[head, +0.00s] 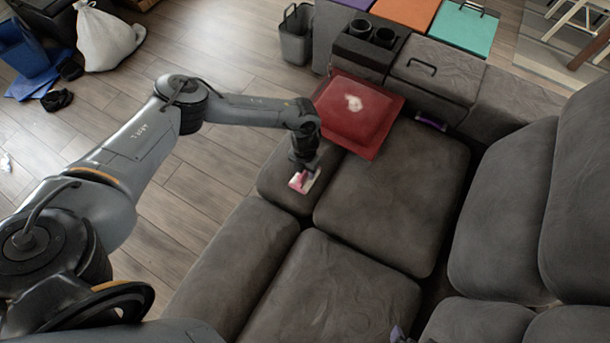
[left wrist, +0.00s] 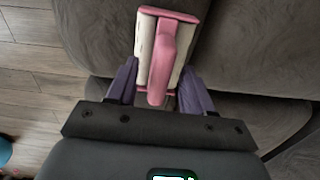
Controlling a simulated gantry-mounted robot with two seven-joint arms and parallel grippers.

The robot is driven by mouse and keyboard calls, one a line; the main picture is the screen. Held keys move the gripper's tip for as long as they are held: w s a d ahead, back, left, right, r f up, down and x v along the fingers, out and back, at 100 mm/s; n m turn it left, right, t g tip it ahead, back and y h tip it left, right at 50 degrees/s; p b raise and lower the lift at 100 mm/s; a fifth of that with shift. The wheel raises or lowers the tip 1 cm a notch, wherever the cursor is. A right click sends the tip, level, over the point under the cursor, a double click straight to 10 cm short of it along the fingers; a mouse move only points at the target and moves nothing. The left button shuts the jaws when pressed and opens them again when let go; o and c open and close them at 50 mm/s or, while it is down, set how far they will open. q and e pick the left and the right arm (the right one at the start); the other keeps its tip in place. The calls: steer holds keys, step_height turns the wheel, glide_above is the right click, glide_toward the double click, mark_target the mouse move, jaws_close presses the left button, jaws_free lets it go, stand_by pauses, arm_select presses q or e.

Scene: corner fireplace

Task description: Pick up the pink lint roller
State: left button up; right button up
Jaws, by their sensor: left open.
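The pink lint roller (head: 304,180), with a white roll, lies on the grey sofa's left seat part, near its outer edge. It also shows in the left wrist view (left wrist: 166,48), its pink handle pointing back toward my wrist. My left gripper (head: 303,170) is right above the roller, pointing down. In the left wrist view, the open purple fingers of my left gripper (left wrist: 159,70) stand on either side of the handle, with a gap visible. A small purple tip (head: 397,333) at the bottom edge appears to be my right gripper, mostly cut off.
A red cushion (head: 358,113) with a white patch lies just beyond the roller. A purple object (head: 430,122) lies by the armrest. A grey bin (head: 297,36) stands on the floor behind. The sofa's near seats (head: 330,290) are clear.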

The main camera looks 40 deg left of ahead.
arm_select(q)
steer(key=shift+f, duration=0.5)
jaws_close()
steer(key=shift+r, duration=0.15)
steer(key=shift+r, duration=0.4)
step_height(320, 180, up, 3)
steer(key=shift+r+p, duration=0.1)
steer(key=shift+p, duration=0.95)
steer(key=d+r+p, duration=0.1)
steer(key=d+r, duration=0.2)
steer(key=d, duration=0.3)
steer(key=w+d+r+p, duration=0.1)
steer(key=d+r+p, duration=0.1)
steer(key=d, duration=0.3)
steer(key=shift+d+r, duration=0.35)
steer(key=shift+r, duration=0.55)
